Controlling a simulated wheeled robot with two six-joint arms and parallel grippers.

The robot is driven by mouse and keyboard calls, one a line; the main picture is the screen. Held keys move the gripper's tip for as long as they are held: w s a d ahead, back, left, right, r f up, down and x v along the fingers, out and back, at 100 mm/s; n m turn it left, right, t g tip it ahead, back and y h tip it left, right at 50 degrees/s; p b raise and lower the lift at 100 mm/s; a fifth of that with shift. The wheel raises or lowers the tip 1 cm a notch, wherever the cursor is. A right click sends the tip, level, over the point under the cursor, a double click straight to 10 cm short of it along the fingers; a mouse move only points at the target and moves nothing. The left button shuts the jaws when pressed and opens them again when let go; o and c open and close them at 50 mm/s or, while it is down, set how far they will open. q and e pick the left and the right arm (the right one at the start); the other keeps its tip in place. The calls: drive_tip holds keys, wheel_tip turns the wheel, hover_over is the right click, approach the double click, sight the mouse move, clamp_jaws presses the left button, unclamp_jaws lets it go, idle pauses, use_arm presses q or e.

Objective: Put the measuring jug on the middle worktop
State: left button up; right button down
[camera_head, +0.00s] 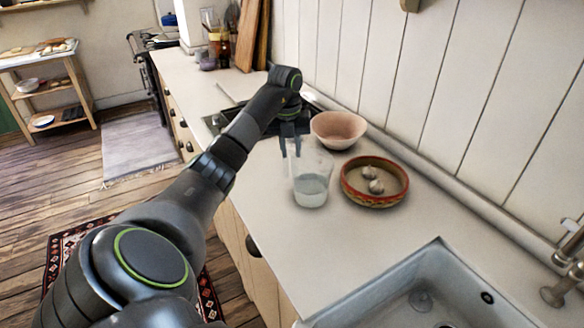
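The measuring jug (311,184) is clear, with pale liquid or a pale base in its lower part. It stands upright on the pale worktop (270,222), left of the red-rimmed dish. My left gripper (291,152) points down at the jug's far left rim, its two fingers visibly apart. The fingertips overlap the rim in this view. I cannot tell whether they touch the jug, and its handle is not clear. My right gripper is not in view.
The red-rimmed dish (347,190) holds garlic-like bulbs close to the jug's right. A pink bowl (339,128) stands behind. A sink (440,262) is at the front right. Bottles (222,48) and boards (248,35) stand at the far end. Worktop in front of the jug is clear.

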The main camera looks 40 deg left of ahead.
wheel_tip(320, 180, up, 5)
drive_tip(key=p, duration=0.5)
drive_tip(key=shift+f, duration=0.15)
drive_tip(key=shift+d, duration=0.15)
